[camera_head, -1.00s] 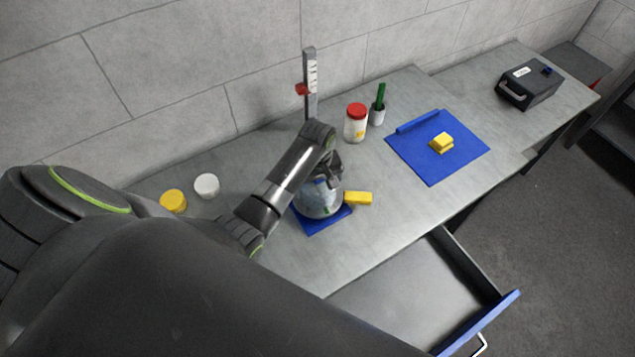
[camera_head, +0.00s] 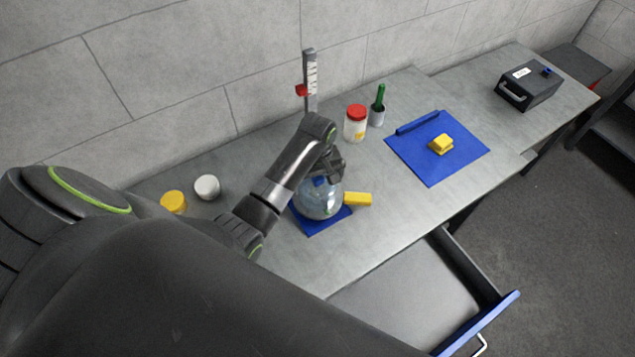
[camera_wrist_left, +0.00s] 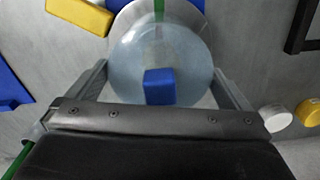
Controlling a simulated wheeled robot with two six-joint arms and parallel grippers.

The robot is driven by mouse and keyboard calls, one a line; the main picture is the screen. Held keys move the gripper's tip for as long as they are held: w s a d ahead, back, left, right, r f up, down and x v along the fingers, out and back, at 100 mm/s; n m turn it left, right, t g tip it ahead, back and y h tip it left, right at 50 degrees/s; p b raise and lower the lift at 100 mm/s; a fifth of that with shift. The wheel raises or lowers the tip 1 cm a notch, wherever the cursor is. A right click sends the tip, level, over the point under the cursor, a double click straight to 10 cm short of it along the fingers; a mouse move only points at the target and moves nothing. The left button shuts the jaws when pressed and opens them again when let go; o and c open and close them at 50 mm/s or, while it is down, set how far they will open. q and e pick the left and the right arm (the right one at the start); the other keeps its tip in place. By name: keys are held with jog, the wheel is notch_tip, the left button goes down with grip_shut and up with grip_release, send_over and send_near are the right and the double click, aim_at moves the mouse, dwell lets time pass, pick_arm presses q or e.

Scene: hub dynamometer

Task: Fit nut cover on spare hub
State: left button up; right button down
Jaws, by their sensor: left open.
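A clear, bluish dome (camera_head: 317,203) with a blue block-like knob (camera_head: 320,182) on top stands on a small blue mat (camera_head: 313,226); I take it for the nut cover on the hub, though I cannot tell the two apart. In the left wrist view the dome (camera_wrist_left: 185,55) and knob (camera_wrist_left: 159,86) are centred in front of my left gripper (camera_wrist_left: 160,78). That gripper is open, with one finger on each side of the dome; I cannot tell whether they touch it. In the head view the left gripper (camera_head: 328,168) is just above and behind the knob.
A yellow block (camera_head: 358,199) lies beside the dome. White (camera_head: 207,187) and yellow (camera_head: 173,201) caps are at left. A red-lidded jar (camera_head: 355,126), a green-handled tool (camera_head: 379,98) and an upright gauge (camera_head: 311,82) stand behind. A drawer (camera_head: 400,300) is open in front.

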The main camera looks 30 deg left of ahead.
pick_arm(q)
jog(key=shift+r, duration=4)
